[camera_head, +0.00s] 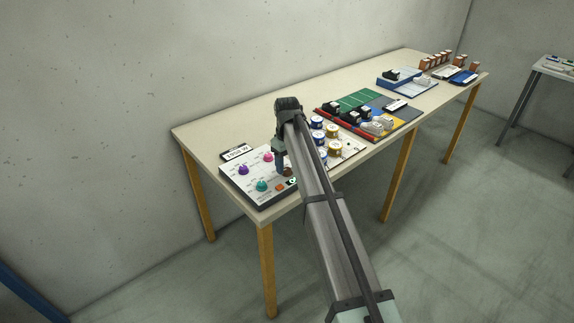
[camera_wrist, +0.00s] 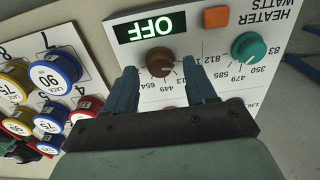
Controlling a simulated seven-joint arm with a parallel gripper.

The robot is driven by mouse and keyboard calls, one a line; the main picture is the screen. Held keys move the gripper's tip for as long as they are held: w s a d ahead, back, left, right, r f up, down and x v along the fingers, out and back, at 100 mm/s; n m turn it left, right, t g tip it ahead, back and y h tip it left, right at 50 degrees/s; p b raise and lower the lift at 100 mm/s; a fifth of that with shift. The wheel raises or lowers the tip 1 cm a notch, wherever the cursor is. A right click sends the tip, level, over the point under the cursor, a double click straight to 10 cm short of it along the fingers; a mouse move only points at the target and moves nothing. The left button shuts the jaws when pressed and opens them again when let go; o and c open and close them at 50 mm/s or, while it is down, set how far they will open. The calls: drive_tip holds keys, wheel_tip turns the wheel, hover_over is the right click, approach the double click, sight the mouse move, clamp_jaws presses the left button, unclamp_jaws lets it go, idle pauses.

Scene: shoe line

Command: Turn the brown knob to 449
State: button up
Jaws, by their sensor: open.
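The brown knob (camera_wrist: 160,62) is on a white control panel (camera_wrist: 205,45), just beyond my fingertips in the wrist view. Its scale shows 449, 654 and 812 around it. A white pointer mark on the knob faces roughly right in this view; its exact reading is too small to tell. My gripper (camera_wrist: 164,75) is open, with a blue finger on each side of the knob's near edge; I cannot tell whether they touch it. In the head view the brown knob (camera_head: 287,171) is partly hidden by my arm, and my gripper (camera_head: 280,165) is over the panel.
A green OFF display (camera_wrist: 150,27), an orange button (camera_wrist: 216,17) and a teal knob (camera_wrist: 249,47) are close to the brown knob. Several blue, yellow and red round tins (camera_wrist: 55,72) stand beside the panel. Bare table (camera_head: 215,128) lies behind the panel.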

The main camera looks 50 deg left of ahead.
drive_tip(key=shift+f, duration=0.4)
clamp_jaws()
idle(0.4)
